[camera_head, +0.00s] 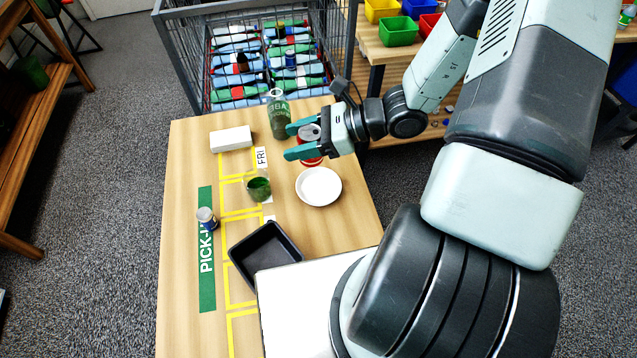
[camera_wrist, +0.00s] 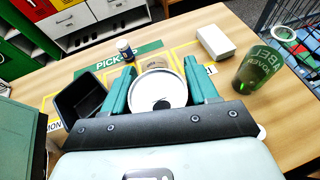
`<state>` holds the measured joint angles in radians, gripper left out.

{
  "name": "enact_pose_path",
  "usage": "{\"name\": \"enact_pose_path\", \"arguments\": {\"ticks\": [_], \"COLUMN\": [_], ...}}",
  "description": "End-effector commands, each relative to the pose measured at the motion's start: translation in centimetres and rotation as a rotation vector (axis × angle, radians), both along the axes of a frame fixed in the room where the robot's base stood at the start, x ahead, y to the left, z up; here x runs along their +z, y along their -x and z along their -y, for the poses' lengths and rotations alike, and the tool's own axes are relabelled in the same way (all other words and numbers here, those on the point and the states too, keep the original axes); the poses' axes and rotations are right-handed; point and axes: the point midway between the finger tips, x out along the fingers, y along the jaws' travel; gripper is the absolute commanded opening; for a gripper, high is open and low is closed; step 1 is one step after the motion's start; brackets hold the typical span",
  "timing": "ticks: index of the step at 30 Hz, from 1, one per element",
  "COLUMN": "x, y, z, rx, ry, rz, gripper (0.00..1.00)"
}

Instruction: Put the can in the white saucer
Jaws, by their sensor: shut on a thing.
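The can (camera_head: 311,132), red with a silver top, is between the teal fingers of my gripper (camera_head: 291,141). In the wrist view its round pale top with a dark opening (camera_wrist: 158,92) fills the gap between the fingers (camera_wrist: 158,85). My gripper is shut on it. The can looks upright; whether its base touches the table is hard to tell. The white saucer (camera_head: 318,187) lies empty on the table, just below the can in the head view. In the wrist view the saucer is mostly hidden behind my gripper.
A green tumbler (camera_head: 279,118) stands close behind the fingers. A white box (camera_head: 231,139), a green-filled glass (camera_head: 258,189), a small jar (camera_head: 207,219) and a black tray (camera_head: 243,268) stand to the left. A wire cage (camera_head: 185,60) of bottles borders the table's far edge.

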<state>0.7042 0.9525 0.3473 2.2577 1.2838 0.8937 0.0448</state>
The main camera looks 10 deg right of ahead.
Motion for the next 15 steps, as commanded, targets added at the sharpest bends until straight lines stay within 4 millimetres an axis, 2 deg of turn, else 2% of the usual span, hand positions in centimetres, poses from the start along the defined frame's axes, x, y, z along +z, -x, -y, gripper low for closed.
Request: {"name": "enact_pose_path", "arguments": {"ticks": [5,12,15], "x": [-0.4,-4.5,-5.5], "y": [1.3,1.4,1.4], "z": [1.3,1.4,1.4], "rx": [0.003,0.004,0.004], "ry": [-0.006,-0.007,-0.006], "rz": [-0.002,-0.004,-0.002], "gripper": [0.3,0.3,0.3]}}
